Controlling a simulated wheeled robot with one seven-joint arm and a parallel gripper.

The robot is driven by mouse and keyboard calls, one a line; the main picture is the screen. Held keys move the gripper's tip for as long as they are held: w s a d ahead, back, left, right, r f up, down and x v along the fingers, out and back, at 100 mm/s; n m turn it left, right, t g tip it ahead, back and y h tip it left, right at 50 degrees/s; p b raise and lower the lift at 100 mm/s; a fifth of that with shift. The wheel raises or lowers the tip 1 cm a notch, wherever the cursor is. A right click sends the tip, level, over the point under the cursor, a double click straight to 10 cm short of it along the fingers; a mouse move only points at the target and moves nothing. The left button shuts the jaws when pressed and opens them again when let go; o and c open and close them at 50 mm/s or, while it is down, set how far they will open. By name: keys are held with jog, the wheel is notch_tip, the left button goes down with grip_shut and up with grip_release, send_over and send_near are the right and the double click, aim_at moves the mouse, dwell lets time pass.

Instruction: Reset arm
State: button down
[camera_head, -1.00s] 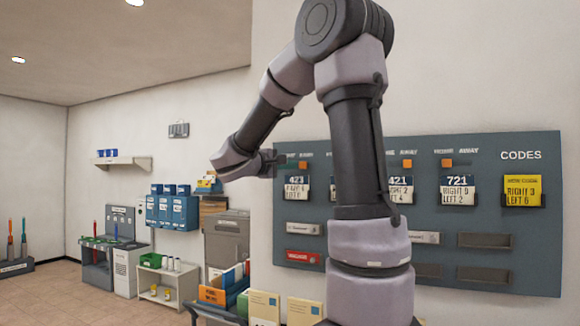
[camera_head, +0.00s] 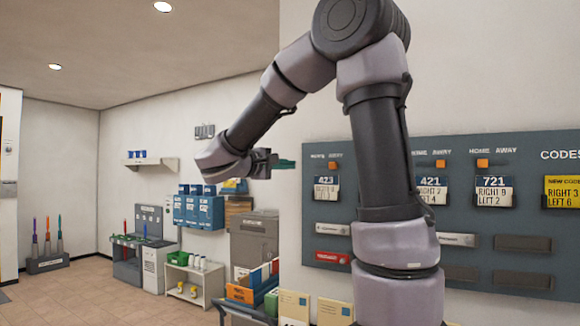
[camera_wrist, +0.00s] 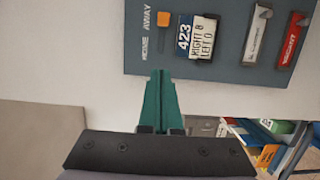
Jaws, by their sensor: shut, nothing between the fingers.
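My gripper (camera_head: 284,164) is at the end of my raised, bent arm, left of the grey code board (camera_head: 320,217) on the wall. Its green fingers point right, toward the board's left edge, and look apart from it. In the wrist view my gripper (camera_wrist: 160,80) shows its green fingers together with nothing between them. The board (camera_wrist: 150,55) shows beyond the fingertips there, with the card 423 (camera_wrist: 197,37) and an orange slider (camera_wrist: 164,19). My upper arm hides part of the board in the head view.
Left of the board stand a grey cabinet (camera_head: 253,240), blue boxes (camera_head: 198,210) on the wall, a white shelf unit (camera_head: 196,286) and a workbench (camera_head: 140,262). Binders and boxes (camera_head: 294,306) stand low below the board. The floor (camera_head: 90,295) at left is clear.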

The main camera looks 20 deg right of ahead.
jog(key=s+d+f+m+g+y, duration=0.1)
jog(key=s+f+m+g+y, duration=0.1)
jog(key=s+f+y, duration=0.35)
jog(key=s+d+f+m+g+y, duration=0.25)
jog(key=s+f, duration=0.35)
jog(key=s, duration=0.4)
jog(key=s+a+f+m+t+y, duration=0.1)
jog(key=s+a+m+t+y, duration=0.3)
jog(key=a+y, duration=0.6)
jog(key=shift+s+a, duration=0.2)
jog(key=shift+a, duration=0.9)
jog(key=shift+m, duration=0.25)
